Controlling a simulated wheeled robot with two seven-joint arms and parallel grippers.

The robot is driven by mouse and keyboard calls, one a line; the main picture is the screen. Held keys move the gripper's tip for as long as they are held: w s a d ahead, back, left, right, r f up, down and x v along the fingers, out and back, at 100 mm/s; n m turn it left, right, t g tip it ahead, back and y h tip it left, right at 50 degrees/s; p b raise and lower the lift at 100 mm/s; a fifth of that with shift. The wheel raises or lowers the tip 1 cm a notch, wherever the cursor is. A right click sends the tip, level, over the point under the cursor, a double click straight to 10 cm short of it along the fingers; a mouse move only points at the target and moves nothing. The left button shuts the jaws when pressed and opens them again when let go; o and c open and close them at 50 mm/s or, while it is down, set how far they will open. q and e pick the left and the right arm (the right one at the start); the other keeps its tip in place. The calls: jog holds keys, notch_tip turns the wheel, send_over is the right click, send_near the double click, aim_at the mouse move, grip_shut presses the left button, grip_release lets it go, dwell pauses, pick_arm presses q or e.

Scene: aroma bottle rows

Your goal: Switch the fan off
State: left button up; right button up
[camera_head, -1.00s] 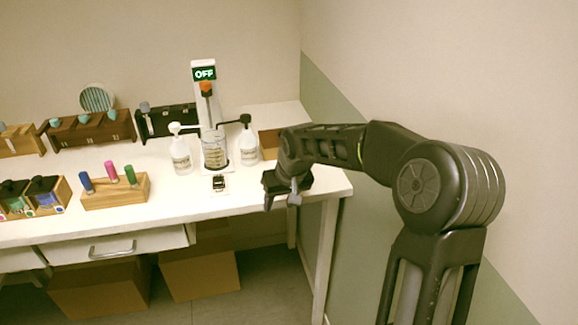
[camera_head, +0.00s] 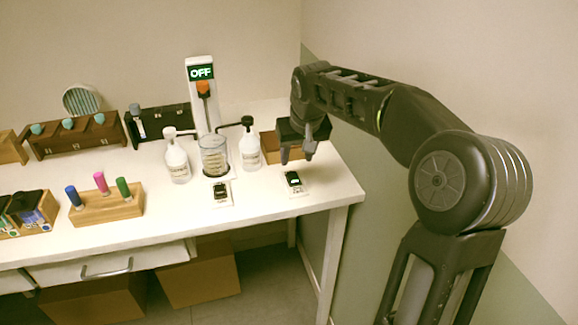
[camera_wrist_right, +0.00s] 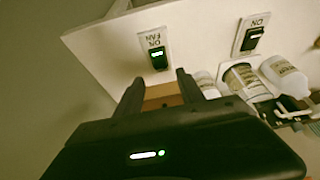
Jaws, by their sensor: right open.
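The fan switch (camera_head: 293,181) is a small black rocker with a green mark on a white plate, near the right end of the table's front. In the right wrist view the same switch (camera_wrist_right: 157,58) shows a lit green mark, and its plate carries the words ON and FAN. My right gripper (camera_head: 297,157) is open and empty, just above and behind the switch, apart from it. Its two fingers (camera_wrist_right: 159,87) point toward the switch side in the wrist view. My left gripper is not in view.
A second switch (camera_head: 221,191) sits to the left. Behind it stand a beaker (camera_head: 214,157), two white bottles (camera_head: 177,163) (camera_head: 250,151) and a post with an OFF sign (camera_head: 201,73). A brown box (camera_head: 269,146) lies behind my gripper. A round grille (camera_head: 82,99) stands at the back left.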

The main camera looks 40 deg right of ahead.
aim_at(293, 175)
jog(key=shift+p+x, duration=0.4)
jog(key=shift+x, duration=3.45)
jog(key=shift+s, duration=0.1)
grip_shut()
